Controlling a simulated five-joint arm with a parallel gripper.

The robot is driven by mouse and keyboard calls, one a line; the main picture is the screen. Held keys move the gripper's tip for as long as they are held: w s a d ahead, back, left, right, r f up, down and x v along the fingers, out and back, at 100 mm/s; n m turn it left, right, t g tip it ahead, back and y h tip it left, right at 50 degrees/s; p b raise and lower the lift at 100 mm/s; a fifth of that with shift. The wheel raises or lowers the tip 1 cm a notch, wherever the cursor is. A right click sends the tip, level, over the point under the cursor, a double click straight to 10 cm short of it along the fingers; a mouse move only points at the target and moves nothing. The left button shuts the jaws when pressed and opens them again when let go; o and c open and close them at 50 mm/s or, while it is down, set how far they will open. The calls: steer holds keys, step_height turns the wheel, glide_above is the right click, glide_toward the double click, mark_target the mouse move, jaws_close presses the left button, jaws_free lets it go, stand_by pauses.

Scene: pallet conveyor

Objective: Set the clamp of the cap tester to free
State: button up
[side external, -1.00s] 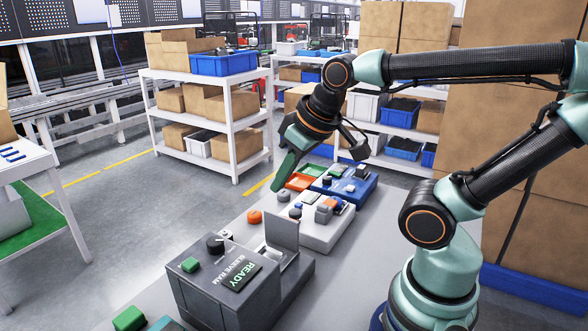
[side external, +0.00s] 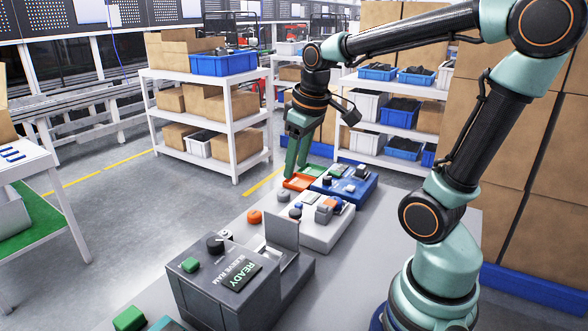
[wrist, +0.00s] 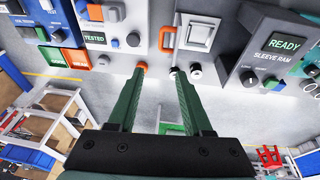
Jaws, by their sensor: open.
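A pale station (side external: 338,238) stands in the middle of the bench in the side external view. It carries small knobs and a grey block. I take this as the cap tester, but no such name is readable, and I cannot tell the clamp's setting. My gripper (side external: 296,171) points down beyond the pale station, near the orange tray. In the wrist view my gripper (wrist: 157,84) has its green fingers apart, with nothing between them.
A dark SLEEVE RAM station (side external: 205,290) with a READY display and raised lid stands nearer the camera. A blue station (side external: 362,192) and an orange tray (side external: 297,182) are at the far end.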

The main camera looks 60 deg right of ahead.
mark_target(323, 205)
steer(key=d+f+g, duration=0.3)
steer(key=d+f, duration=0.1)
steer(key=d, duration=0.8)
steer(key=shift+y, duration=0.4)
steer(key=f, duration=1.2)
steer(key=shift+s+a, duration=0.1)
steer(key=shift+s, duration=0.3)
jaws_close()
steer(key=shift+r, duration=0.1)
